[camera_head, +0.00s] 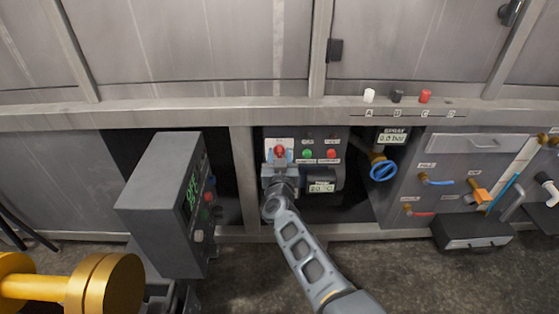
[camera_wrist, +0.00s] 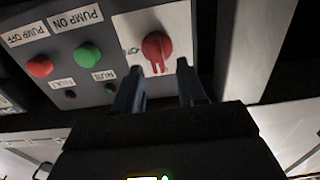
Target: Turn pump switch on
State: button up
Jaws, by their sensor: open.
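The pump panel (camera_head: 318,144) is set in the opening at the centre of the head view. A red rotary switch (camera_wrist: 156,48) sits on a white plate with an "ON" mark, upside down in the wrist view; its pale pointer line points towards my gripper. The switch also shows in the head view (camera_head: 279,150). A green button (camera_wrist: 88,55) is labelled PUMP ON and a red button (camera_wrist: 40,67) PUMP OFF. My gripper (camera_wrist: 162,90) is open, its two fingers just short of the rotary switch, one on either side of its line. I cannot tell whether they touch the plate.
A grey control box (camera_head: 165,205) with a green display stands left of my arm. A small display box (camera_head: 321,182) is close right of my gripper. A blue valve wheel (camera_head: 383,170) is further right. A yellow dumbbell-shaped part (camera_head: 75,288) is at lower left.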

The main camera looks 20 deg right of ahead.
jog(key=shift+w+d, duration=0.1)
jog(key=shift+w, duration=0.1)
grip_shut()
dwell(0.3)
